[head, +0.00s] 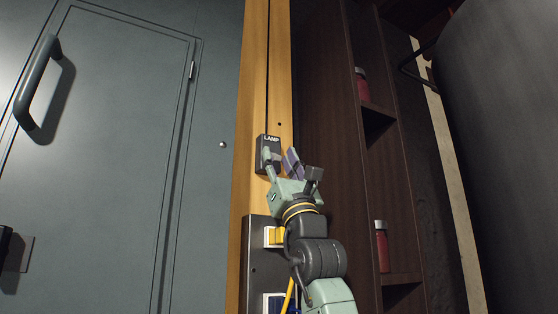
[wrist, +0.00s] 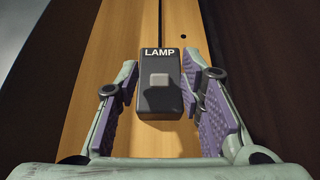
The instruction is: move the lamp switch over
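The lamp switch (head: 265,154) is a dark box labelled LAMP on a wooden post. In the wrist view the lamp switch (wrist: 158,103) shows a small grey square button or lever on its face. My gripper (head: 279,162) is at the switch, overlapping its right and lower part in the head view. In the wrist view my gripper (wrist: 165,112) is open, with one purple-padded finger on each side of the box. Nothing is held. I cannot tell whether the fingers touch the box.
A dark panel with a yellow switch (head: 275,236) and a blue switch (head: 273,303) sits lower on the wooden post (head: 254,90). A grey door with a handle (head: 37,85) is at left. Dark shelves with red jars (head: 362,86) stand at right.

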